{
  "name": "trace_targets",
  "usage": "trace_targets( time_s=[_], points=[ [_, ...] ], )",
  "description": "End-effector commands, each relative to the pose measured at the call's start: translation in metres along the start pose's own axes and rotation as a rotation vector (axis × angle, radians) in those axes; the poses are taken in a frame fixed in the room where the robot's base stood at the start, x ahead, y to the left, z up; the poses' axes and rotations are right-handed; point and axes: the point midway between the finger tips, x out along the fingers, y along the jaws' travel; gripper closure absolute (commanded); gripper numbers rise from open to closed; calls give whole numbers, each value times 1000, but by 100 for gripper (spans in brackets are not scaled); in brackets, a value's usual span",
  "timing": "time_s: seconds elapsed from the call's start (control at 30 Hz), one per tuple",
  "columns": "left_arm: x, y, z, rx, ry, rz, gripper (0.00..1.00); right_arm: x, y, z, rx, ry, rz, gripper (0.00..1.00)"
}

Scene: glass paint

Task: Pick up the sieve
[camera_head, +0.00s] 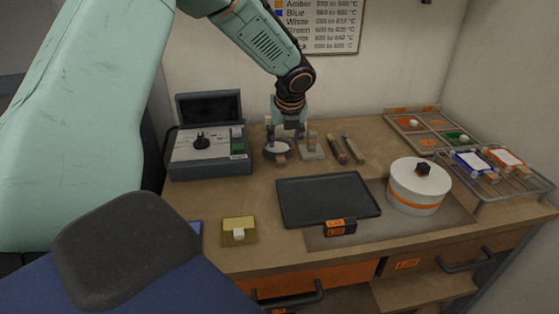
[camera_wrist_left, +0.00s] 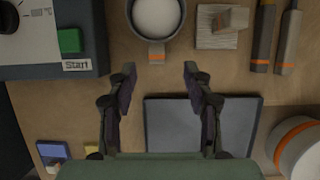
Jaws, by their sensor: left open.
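The sieve (camera_wrist_left: 157,16) is a round grey-rimmed bowl with a pale inside, at the top of the left wrist view. Its short handle with an orange band (camera_wrist_left: 157,54) points toward my gripper. In the head view the sieve (camera_head: 272,149) sits on the bench to the right of the grey box, partly covered by my gripper. My left gripper (camera_wrist_left: 160,72) is open and empty, with its fingertips either side of the handle's line, a little short of it. It also shows in the head view (camera_head: 287,128) over the sieve. My right gripper is not in view.
A grey control box (camera_head: 210,152) stands left of the sieve. A dark tray (camera_head: 325,198) is in front; a white round drum (camera_head: 418,186) stands farther right.

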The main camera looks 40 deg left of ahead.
Motion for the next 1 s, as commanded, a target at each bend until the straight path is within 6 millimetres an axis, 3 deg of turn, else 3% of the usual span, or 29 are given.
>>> trace_targets(
  time_s=[0.37, 0.6, 0.97, 1.0],
  points=[
    [37, 1, 0, 0, 1, 1, 49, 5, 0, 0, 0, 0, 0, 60],
    [72, 4, -1, -1, 0, 1, 49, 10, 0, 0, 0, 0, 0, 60],
    [79, 3, -1, 0, 0, 0, 49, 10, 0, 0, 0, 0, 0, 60],
    [79, 3, -1, 0, 0, 0, 52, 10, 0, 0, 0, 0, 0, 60]
  ],
)
